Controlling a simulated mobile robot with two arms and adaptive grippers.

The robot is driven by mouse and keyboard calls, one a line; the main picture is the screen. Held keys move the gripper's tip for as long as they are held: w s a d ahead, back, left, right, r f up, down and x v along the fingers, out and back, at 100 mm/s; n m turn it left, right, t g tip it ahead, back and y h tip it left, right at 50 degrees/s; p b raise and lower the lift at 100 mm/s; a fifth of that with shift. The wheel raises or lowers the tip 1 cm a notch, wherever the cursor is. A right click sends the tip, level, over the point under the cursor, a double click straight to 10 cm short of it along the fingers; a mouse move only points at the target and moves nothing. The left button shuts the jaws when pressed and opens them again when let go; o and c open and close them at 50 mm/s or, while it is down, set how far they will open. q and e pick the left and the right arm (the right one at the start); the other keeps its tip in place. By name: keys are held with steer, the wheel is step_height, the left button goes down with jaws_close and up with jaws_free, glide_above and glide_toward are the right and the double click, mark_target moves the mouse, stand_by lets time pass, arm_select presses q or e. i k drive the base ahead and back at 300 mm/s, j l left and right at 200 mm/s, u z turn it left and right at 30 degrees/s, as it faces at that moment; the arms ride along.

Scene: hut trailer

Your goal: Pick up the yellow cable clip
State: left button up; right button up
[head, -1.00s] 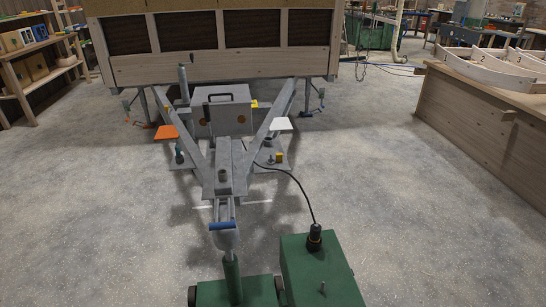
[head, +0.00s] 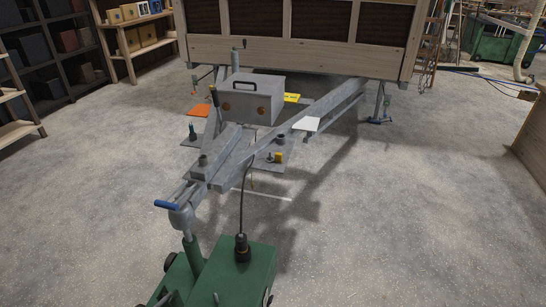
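A small yellow piece (head: 278,156) sits on a grey plate low beside the trailer's drawbar, next to a dark upright stud. It may be the cable clip, but it is too small to tell its shape. A second yellow thing, a flat plate with dark marks (head: 291,98), shows behind the right of the grey box. A black cable (head: 242,195) runs from a black plug (head: 242,247) up toward the drawbar. Neither of my grippers is in view.
The trailer's grey drawbar (head: 231,165) carries a grey box (head: 250,98), with orange (head: 199,110) and white (head: 306,124) flat pieces at its sides. A green wheeled unit (head: 255,272) stands at the coupling. Shelves (head: 137,45) stand left. The floor at right is clear.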

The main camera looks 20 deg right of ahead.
mark_target(278, 157)
steer(key=i+l+u, duration=0.25)
steer(key=l, duration=0.45)
steer(key=i+l+u, duration=0.1)
steer(key=l+u, duration=0.2)
steer(key=l, duration=0.4)
steer(key=l+u, duration=0.25)
steer(key=l, duration=0.5)
steer(key=i, duration=0.05)
